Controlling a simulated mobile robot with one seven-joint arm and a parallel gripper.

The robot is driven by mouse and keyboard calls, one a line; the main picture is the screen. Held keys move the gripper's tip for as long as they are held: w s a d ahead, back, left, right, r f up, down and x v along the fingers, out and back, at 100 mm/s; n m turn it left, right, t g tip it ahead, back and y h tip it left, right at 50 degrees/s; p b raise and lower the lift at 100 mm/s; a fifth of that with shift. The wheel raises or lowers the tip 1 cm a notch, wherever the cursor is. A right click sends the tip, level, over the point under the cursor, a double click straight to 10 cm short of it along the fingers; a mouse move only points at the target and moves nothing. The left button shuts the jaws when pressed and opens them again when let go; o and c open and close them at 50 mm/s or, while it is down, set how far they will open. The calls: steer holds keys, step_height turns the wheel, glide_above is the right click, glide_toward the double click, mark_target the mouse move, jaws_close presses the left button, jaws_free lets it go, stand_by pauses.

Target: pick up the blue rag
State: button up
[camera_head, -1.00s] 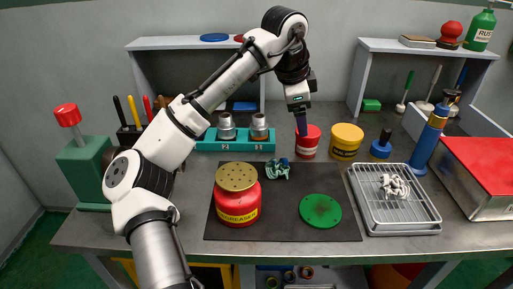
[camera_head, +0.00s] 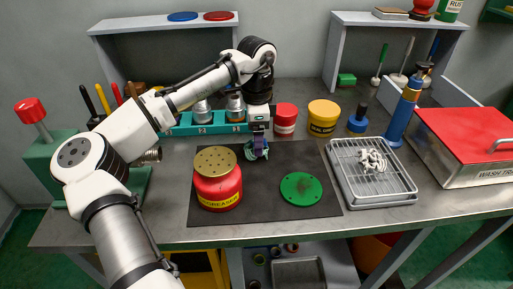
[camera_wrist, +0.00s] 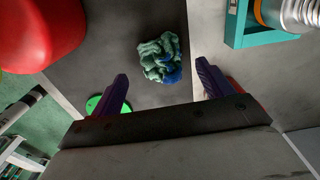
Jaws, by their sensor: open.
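The rag is a small crumpled cloth, pale teal-green with blue patches. In the wrist view the rag (camera_wrist: 158,57) lies on the dark mat (camera_wrist: 110,30), just beyond and between my fingertips. My gripper (camera_wrist: 163,84) is open, its two purple fingers wide apart with nothing between them. In the head view my gripper (camera_head: 258,150) points down over the rag (camera_head: 248,152) and partly hides it. I cannot tell from there how high the fingertips are above the mat.
A red degreaser can (camera_head: 218,188) stands left of the rag. A green disc (camera_head: 301,189) lies to the right on the mat. A teal rack (camera_head: 185,128) with metal fittings is behind. A wire-rack tray (camera_head: 390,196) holding a white rag is farther right.

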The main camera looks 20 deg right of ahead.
steer(key=shift+f, duration=1.8)
steer(key=c, duration=1.1)
steer(key=shift+c, duration=0.6)
steer(key=shift+r, duration=0.1)
step_height(320, 180, up, 20)
steer(key=o, duration=0.4)
steer(key=shift+c, duration=1.2)
